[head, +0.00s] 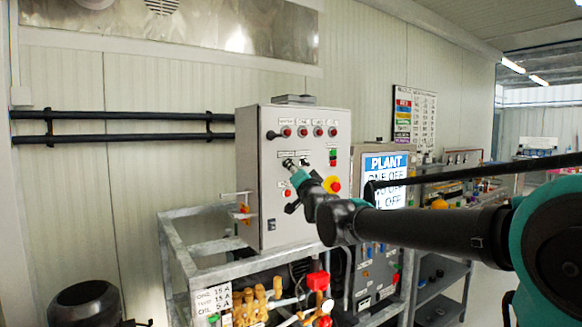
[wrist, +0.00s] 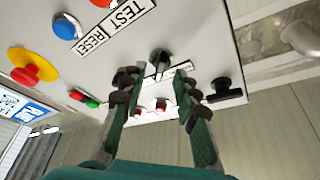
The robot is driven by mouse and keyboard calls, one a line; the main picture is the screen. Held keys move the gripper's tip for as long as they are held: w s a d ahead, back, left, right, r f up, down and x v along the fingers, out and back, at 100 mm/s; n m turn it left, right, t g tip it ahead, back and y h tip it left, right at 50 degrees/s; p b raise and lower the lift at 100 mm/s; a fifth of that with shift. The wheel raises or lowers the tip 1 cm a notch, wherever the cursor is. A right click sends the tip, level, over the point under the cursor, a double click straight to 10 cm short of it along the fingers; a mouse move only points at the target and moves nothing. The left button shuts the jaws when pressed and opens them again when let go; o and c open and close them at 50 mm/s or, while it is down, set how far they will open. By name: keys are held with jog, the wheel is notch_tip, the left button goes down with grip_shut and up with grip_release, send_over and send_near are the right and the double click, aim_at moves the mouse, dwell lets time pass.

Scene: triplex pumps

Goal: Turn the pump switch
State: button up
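A grey control cabinet (head: 262,215) stands in the middle of the head view, with knobs, lamps and buttons on its front. My gripper (head: 291,164) is in front of the panel's middle in the head view and hides part of it. In the wrist view my gripper (wrist: 157,84) is open, its two dark fingers apart. A black rotary knob (wrist: 160,57) shows between and just beyond the fingertips; I cannot tell whether they touch it. A second black switch (wrist: 226,91) with a bar handle sits to the right of the fingers. Which one is the pump switch is not readable.
A red-on-yellow stop button (wrist: 34,66) and a blue button (wrist: 66,27) are on the same panel. A plant display (head: 385,165) stands right of the cabinet. A metal frame (head: 198,245) with pipes and valves lies below.

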jog(key=shift+x, duration=1.2)
jog(key=shift+c, duration=0.3)
grip_shut()
